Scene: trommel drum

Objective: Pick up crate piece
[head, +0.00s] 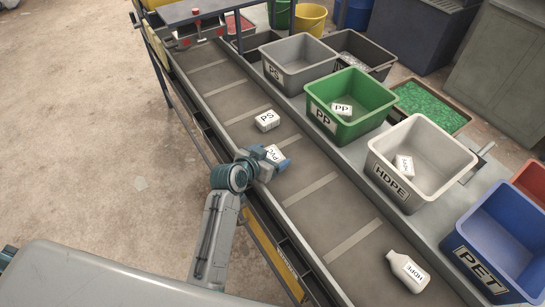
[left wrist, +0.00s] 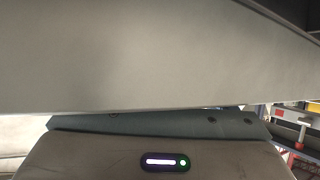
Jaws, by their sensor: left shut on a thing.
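My left gripper (head: 275,163) reaches in over the near edge of the conveyor belt (head: 317,187) in the head view. It is shut on a white piece labelled PVC (head: 274,153), which shows partly between its blue fingers. I cannot tell whether that piece touches the belt. A white block labelled PS (head: 267,120) lies on the belt just beyond it. A white HDPE bottle (head: 408,271) lies on the belt at the lower right. No piece is labelled as a crate. In the left wrist view, a large grey surface (left wrist: 150,55) hides the held piece.
Bins line the belt's far side: a grey PS bin (head: 273,72), a green PP bin (head: 322,115) holding a piece, a white HDPE bin (head: 390,182) holding a piece, and a blue PET bin (head: 468,258). A rail edges the belt's near side.

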